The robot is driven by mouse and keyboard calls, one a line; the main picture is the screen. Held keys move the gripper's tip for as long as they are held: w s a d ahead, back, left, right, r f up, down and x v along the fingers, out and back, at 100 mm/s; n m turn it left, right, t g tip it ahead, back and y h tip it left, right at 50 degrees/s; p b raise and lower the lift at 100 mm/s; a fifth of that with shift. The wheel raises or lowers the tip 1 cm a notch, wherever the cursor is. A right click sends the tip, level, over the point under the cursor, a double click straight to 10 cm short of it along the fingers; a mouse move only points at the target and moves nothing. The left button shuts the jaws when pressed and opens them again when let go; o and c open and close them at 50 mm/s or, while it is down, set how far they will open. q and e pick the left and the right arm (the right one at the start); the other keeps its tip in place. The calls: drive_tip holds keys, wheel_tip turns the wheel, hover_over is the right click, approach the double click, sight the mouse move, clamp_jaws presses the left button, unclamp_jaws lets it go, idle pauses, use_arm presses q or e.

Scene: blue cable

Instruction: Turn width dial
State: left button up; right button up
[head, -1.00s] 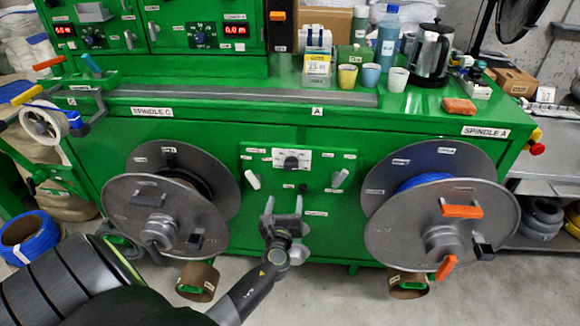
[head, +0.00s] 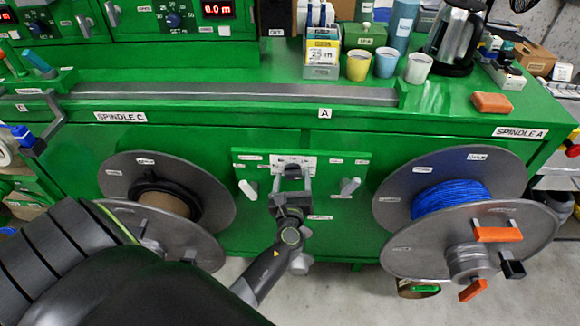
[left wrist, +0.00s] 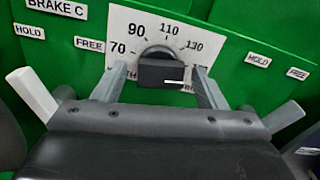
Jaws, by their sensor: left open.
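The width dial is a dark knob (left wrist: 162,68) on a white scale plate (left wrist: 122,32) marked 70, 90, 110 and 130 in the left wrist view. A white pointer mark on the knob points to the right. My left gripper (left wrist: 168,88) is open, with one finger on each side of the knob; I cannot tell whether they touch it. In the head view the left gripper (head: 291,172) is in front of the scale plate (head: 307,160) and partly hides the dial. My right gripper is not in view.
White brake levers stand left (head: 248,189) and right (head: 349,187) of the dial. Spindle C's grey reel (head: 215,190) is at left, and spindle A's reel with blue cable (head: 450,197) at right. Cups (head: 386,62) stand on the green bench top.

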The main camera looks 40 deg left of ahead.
use_arm(q)
drive_tip(key=shift+w+a, duration=0.15)
drive_tip(key=shift+w, duration=0.1)
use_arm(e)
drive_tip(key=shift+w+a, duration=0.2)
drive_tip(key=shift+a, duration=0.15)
use_arm(q)
drive_tip(key=shift+r, duration=0.1)
drive_tip(key=shift+c, duration=1)
drive_tip(key=c, duration=0.8)
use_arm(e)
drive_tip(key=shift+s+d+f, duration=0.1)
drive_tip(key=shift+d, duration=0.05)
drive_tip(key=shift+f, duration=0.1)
